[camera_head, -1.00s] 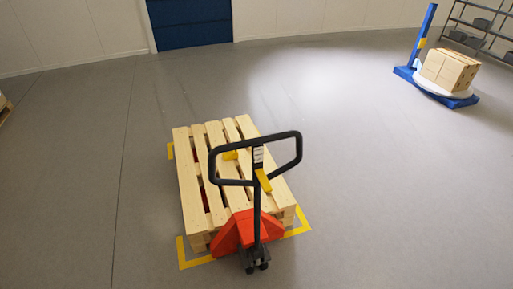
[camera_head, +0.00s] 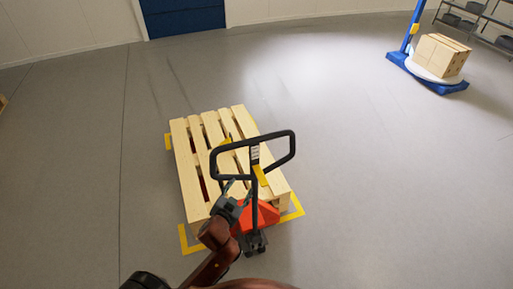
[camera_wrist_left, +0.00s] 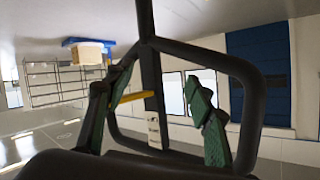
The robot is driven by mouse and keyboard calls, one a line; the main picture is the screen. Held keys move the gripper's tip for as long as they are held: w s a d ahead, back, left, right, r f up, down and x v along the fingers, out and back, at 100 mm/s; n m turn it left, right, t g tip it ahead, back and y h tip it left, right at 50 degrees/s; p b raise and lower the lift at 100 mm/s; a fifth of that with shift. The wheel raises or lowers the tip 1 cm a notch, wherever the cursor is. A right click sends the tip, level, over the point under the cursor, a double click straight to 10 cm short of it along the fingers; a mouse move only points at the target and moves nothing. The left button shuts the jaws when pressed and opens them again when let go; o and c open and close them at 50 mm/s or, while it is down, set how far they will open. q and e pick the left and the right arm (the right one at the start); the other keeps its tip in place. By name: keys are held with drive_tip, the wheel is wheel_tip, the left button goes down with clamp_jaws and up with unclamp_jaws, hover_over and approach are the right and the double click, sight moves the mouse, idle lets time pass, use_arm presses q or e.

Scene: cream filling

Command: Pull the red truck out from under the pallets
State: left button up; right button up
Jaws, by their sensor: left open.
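The red pallet truck (camera_head: 262,212) stands at the near end of the wooden pallet (camera_head: 188,165), its forks hidden under the slats. Its black loop handle (camera_head: 292,147) stands upright on a dark shaft with a yellow lever. My left gripper (camera_head: 240,190) reaches up from below and is at the lower left of the handle loop. In the left wrist view my left gripper (camera_wrist_left: 152,108) is open, its green-grey fingers wide apart, with the handle loop (camera_wrist_left: 248,110) and shaft close to them. I cannot tell whether they touch. My right gripper is not in view.
Yellow floor tape (camera_head: 190,245) marks the pallet's corners. A blue machine (camera_head: 440,85) with a cardboard box (camera_head: 440,57) stands at the far right beside a shelf (camera_head: 480,22). A blue door (camera_head: 185,15) is in the back wall. Grey floor around the pallet is clear.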

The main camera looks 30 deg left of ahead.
use_arm(q)
drive_tip(key=w+d+r+m+t+h, duration=0.45)
drive_tip(key=d+r, duration=0.35)
drive_tip(key=r, duration=0.4)
drive_tip(key=w+d+r+m+t+h, duration=0.3)
drive_tip(key=d+r+m+h, duration=0.2)
drive_tip(key=d+r, duration=0.5)
drive_tip(key=s+d+r+m+g+h, duration=0.2)
drive_tip(key=d+r+m+g+h, duration=0.35)
drive_tip(key=d+m+h, duration=0.5)
drive_tip(key=s+d+f+m+g, duration=0.2)
drive_tip(key=d+f+m+g, duration=0.1)
drive_tip(key=d+m+g, duration=0.2)
drive_tip(key=g+y, duration=0.7)
drive_tip(key=y, duration=1.3)
hover_over(254, 158)
drive_tip(key=d, duration=0.2)
drive_tip(key=f, duration=1.2)
drive_tip(key=shift+s+a+f, duration=0.1)
drive_tip(key=shift+s+f, duration=0.15)
drive_tip(key=shift+s, duration=0.05)
drive_tip(key=shift+a+f+n+y, duration=0.15)
drive_tip(key=shift+a+n+y, duration=0.05)
drive_tip(key=shift+n+y, duration=0.1)
drive_tip(key=p+x, duration=0.1)
drive_tip(key=x, duration=0.6)
drive_tip(key=shift+d+f+p, duration=0.1)
drive_tip(key=shift+f+p, duration=0.1)
drive_tip(key=shift+p, duration=0.1)
